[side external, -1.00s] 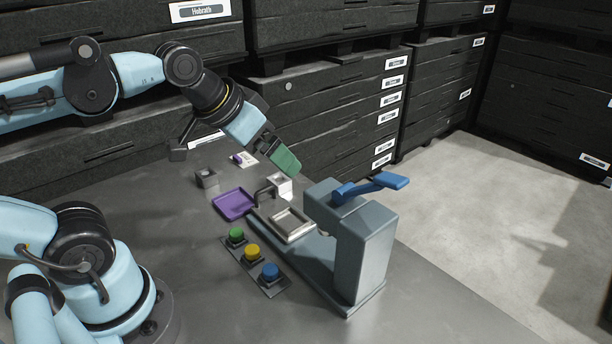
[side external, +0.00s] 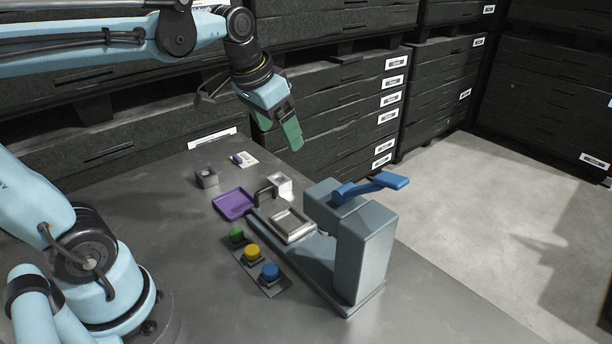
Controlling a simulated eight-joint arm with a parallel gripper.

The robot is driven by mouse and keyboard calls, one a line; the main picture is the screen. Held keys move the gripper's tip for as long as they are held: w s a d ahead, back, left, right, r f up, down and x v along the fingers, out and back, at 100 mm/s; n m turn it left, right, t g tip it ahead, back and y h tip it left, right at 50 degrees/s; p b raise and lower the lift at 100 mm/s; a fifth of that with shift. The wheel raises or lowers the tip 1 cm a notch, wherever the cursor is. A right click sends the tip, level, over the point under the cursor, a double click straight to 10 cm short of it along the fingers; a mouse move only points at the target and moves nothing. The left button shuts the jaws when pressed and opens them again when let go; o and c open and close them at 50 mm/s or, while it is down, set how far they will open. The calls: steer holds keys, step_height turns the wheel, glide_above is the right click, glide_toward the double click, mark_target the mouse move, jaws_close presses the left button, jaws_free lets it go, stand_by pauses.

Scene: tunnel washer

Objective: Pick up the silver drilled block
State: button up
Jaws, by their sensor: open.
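A small silver block with a dark round hole in its top (side external: 207,178) stands on the grey table, left of the purple tray. My gripper (side external: 278,129) is in the air above the back of the table, up and to the right of this block. Its two green fingers point down and are spread apart with nothing between them. The gripper is clear of the block, and the whole block shows.
A purple tray (side external: 233,205), a brighter pale block (side external: 279,184) and a dark curved handle (side external: 264,190) stand near a grey press (side external: 362,245) with a blue lever (side external: 370,187). Green, yellow and blue buttons (side external: 252,251) are in front. A purple-and-white item (side external: 246,159) lies behind.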

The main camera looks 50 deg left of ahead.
steer(key=w+a+f+g, duration=0.3)
steer(key=w+a, duration=0.2)
steer(key=a, duration=0.1)
steer(key=g, duration=0.1)
glide_above(279, 180)
steer(key=shift+h, duration=0.3)
steer(key=f, duration=1.1)
steer(key=shift+d, duration=0.2)
steer(key=shift+a+f, duration=0.2)
steer(key=shift+f, duration=2.45)
steer(key=c, duration=1.2)
steer(key=shift+r, duration=0.15)
steer(key=shift+c, duration=0.2)
